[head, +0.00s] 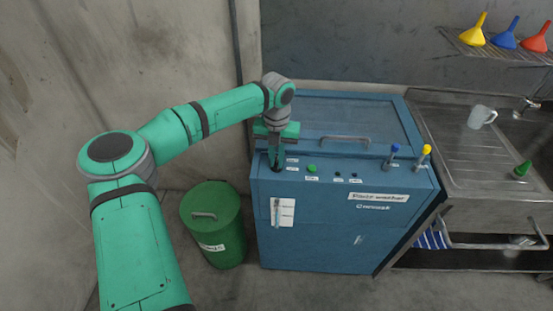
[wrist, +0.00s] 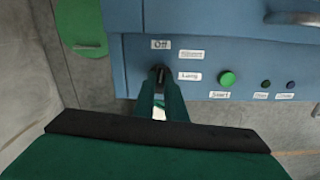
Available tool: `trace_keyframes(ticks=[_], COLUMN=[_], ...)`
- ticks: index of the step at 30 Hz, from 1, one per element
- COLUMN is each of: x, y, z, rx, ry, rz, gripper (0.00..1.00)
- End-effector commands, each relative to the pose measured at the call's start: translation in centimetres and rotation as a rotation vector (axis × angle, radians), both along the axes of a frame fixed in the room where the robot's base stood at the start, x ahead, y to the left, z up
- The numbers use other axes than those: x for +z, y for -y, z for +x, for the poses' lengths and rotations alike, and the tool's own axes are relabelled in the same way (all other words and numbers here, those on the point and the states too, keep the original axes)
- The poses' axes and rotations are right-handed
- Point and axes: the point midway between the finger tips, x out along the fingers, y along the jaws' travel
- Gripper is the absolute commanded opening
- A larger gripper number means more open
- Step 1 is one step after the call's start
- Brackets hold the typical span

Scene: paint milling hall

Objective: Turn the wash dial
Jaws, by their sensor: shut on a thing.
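The wash dial (wrist: 158,70) is a small dark knob on the top front panel of the blue parts washer (head: 315,235). Labels around it in the wrist view read "Off" at the top and "Long" at the lower right, with a further label between them that is hard to read. My gripper (head: 276,166) points down at the panel's left end and is shut on the dial; its fingers also show in the wrist view (wrist: 160,82). The fingers and arm hide most of the dial in the head view. A green start button (head: 312,168) is to its right.
Small dark buttons (head: 338,174) and blue (head: 393,153) and yellow-topped (head: 424,154) levers stand further right on the panel. The washer lid (head: 340,112) is shut. A green bin (head: 212,232) stands at the left, and a sink (head: 470,150) at the right.

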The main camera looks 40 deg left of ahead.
Motion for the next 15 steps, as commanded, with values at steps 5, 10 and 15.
trace_keyframes(ticks=[5,10,15], x=[0.16,0.19,0.21], y=[-0.23,-0.25,-0.28], z=[0.12,0.14,0.16], rx=[0.080,0.121,0.137], ry=[0.005,0.005,0.006], rz=[0.004,0.005,0.005], gripper=[0.00,0.00,0.00])
